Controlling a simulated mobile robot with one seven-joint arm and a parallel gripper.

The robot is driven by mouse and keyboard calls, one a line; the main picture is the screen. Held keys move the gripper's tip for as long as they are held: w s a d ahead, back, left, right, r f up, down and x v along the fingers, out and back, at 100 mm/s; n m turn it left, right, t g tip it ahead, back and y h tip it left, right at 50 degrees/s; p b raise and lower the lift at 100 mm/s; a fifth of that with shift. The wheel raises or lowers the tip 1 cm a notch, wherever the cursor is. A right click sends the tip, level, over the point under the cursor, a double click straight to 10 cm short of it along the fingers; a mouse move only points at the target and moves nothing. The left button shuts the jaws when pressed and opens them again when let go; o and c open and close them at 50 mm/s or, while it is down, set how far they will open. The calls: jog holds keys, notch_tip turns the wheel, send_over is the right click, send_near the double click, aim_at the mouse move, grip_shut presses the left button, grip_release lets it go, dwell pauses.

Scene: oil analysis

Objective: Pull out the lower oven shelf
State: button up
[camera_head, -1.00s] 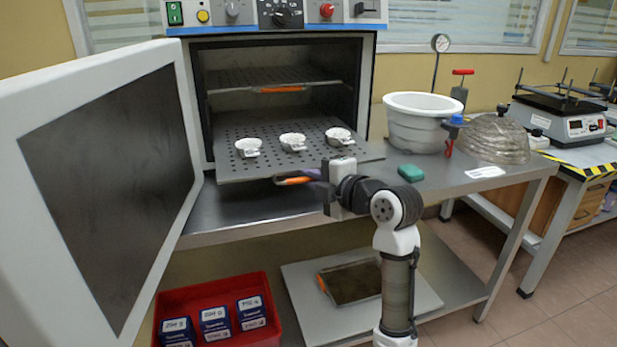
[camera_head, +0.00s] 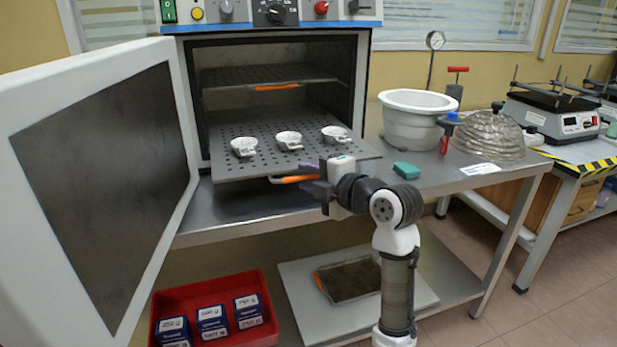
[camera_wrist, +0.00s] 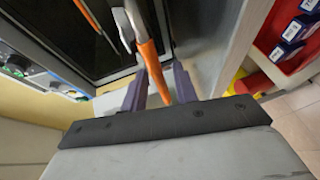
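The lower oven shelf (camera_head: 265,168) is a perforated grey plate that extends well out of the oven's open front. Three small white dishes, left (camera_head: 243,147), middle (camera_head: 289,140) and right (camera_head: 335,134), stand on it. Its orange handle (camera_head: 295,179) is at the front edge and also shows in the wrist view (camera_wrist: 150,65). My gripper (camera_head: 312,184) is at the handle's right end. In the wrist view my gripper (camera_wrist: 160,82) has its two purple fingers apart, with the handle between them and gaps showing beside it.
The oven door (camera_head: 105,170) stands open at left. The upper shelf (camera_head: 270,78) is inside the oven. On the steel table (camera_head: 430,178) are a white bowl (camera_head: 415,120) and a green block (camera_head: 406,171). A red bin (camera_head: 215,295) with blue boxes is below.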

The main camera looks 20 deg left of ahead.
jog(key=b+v, duration=0.1)
jog(key=v, duration=1.2)
jog(key=shift+s+d+r, duration=0.1)
jog(key=shift+d, duration=0.05)
